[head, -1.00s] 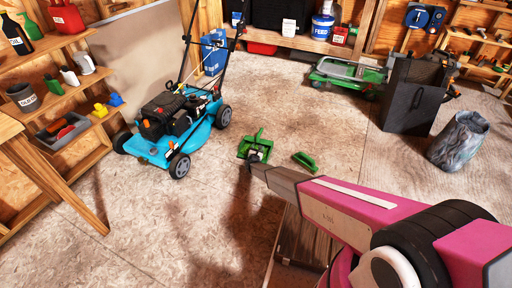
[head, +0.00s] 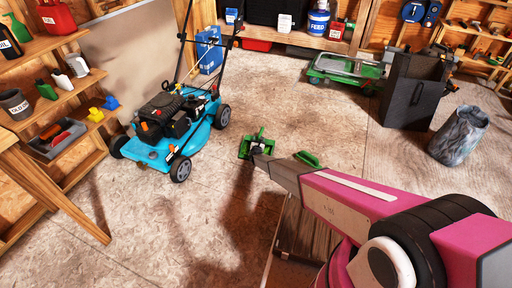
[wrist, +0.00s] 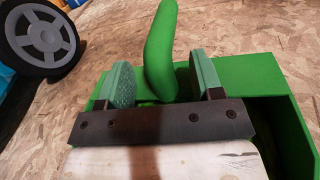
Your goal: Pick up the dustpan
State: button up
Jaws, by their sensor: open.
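The green dustpan (head: 246,146) lies on the floor in front of the mower in the head view, partly hidden by the end of my arm. In the wrist view, its flat green body (wrist: 245,72) lies below my gripper (wrist: 162,85), and its upright handle (wrist: 161,45) stands between the two pale green finger pads. The gripper is open, with a gap on the right of the handle; the left pad is closer to it. In the head view, my gripper (head: 256,152) is at the dustpan, its fingers too small to make out.
A blue mower (head: 172,130) stands to the left of the dustpan; its wheel (wrist: 40,38) shows in the wrist view.

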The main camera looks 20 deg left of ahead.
jog(key=shift+w+a, duration=0.1)
jog(key=shift+w, duration=0.55)
grip_shut()
jog(key=shift+r, duration=0.2)
